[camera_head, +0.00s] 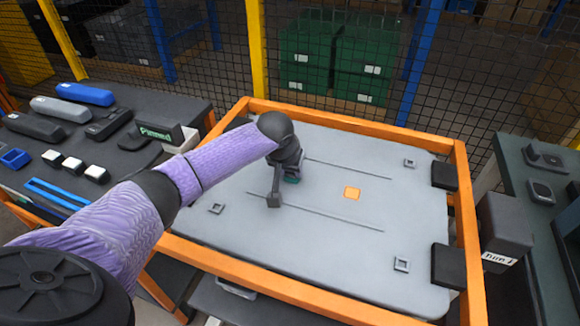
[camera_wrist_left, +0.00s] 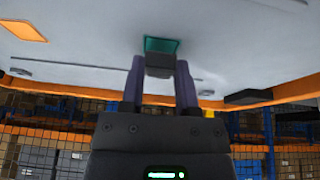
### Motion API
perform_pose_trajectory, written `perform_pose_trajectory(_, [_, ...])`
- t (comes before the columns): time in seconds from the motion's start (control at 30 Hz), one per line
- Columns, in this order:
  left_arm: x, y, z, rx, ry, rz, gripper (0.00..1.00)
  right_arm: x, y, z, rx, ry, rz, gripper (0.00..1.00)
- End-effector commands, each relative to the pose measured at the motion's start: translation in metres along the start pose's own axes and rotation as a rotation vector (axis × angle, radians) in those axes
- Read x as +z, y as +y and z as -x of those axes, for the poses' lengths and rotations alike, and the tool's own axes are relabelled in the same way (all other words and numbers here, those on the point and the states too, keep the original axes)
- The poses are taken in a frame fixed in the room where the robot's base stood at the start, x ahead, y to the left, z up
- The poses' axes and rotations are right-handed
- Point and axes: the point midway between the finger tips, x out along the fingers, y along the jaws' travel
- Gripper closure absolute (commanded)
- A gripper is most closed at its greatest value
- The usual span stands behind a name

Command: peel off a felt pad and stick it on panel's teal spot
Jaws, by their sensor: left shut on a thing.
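The grey panel (camera_head: 330,215) lies in an orange frame in the head view; the wrist view shows it at an angle (camera_wrist_left: 90,45). Its teal spot (camera_wrist_left: 163,44) shows ahead of my left fingertips, and a sliver of it (camera_head: 292,180) shows beside the gripper in the head view. My left gripper (camera_head: 282,180) is over the panel, left of the orange square. In the wrist view it (camera_wrist_left: 159,72) is shut on a small dark grey pad (camera_wrist_left: 159,64). The pad overlaps the teal spot's near edge in view; I cannot tell whether they touch. My right gripper is out of view.
An orange square (camera_head: 351,193) marks the panel's middle. Black blocks (camera_head: 445,176) sit at the frame's right side. A left bench (camera_head: 120,158) holds several tools and small white-topped blocks. A dark bench stands at right. A mesh fence closes the back.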

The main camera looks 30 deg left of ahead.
Motion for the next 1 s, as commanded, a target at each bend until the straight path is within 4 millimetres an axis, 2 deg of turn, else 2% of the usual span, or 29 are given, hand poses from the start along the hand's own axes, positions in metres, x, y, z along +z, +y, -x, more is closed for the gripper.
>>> perform_pose_trajectory(1.0, [0.0034, 0.0, -0.008, 0.001, 0.0, 0.0, 1.0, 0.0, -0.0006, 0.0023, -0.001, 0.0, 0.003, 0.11])
